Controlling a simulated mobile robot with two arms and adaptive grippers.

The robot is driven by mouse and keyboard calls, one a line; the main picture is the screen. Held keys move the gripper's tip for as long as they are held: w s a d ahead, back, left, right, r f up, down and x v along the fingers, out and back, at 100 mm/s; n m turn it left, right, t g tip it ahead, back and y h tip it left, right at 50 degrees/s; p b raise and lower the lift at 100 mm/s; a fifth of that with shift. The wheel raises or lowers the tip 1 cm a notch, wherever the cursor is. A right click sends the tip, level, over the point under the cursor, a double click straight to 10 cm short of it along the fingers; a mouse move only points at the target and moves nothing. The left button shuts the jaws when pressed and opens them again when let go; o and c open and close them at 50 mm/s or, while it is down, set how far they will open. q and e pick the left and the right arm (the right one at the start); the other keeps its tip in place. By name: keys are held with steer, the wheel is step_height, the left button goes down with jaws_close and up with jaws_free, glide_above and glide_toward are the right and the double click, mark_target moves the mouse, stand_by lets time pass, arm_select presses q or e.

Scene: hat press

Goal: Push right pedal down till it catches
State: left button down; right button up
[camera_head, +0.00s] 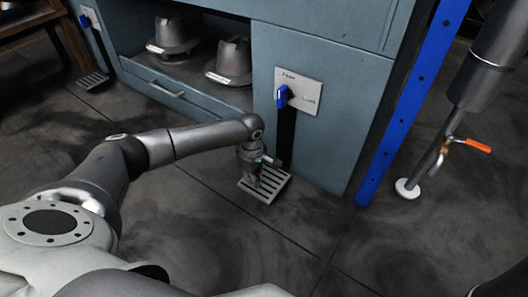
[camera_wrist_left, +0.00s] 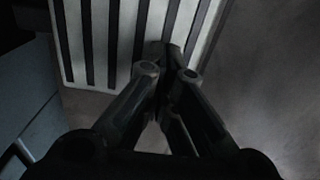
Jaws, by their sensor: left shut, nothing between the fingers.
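The right pedal (camera_head: 273,190) is a pale slotted plate low by the floor, at the foot of a dark bar (camera_head: 285,138) on the blue-grey cabinet front. Above it a blue lever (camera_head: 282,96) stands on a white plate with lettering, the lower word reading "Lock". My left gripper (camera_head: 254,180) points down at the pedal's left part. In the left wrist view the pedal's slats (camera_wrist_left: 118,45) fill the upper left, and my shut, empty fingertips (camera_wrist_left: 168,72) overlap its edge. Whether they touch it I cannot tell. My right gripper is not in view.
A second pedal (camera_head: 93,81) with its own blue lever stands at the far left. Grey metal moulds (camera_head: 230,62) sit in the open cabinet bay. A blue post (camera_head: 412,100) and a pipe with an orange-handled valve (camera_head: 474,145) stand right. The floor before the pedal is clear.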

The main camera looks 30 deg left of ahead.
arm_select(q)
steer(key=shift+f, duration=0.15)
step_height(320, 180, up, 6)
steer(key=p, duration=0.5)
stand_by(0.3)
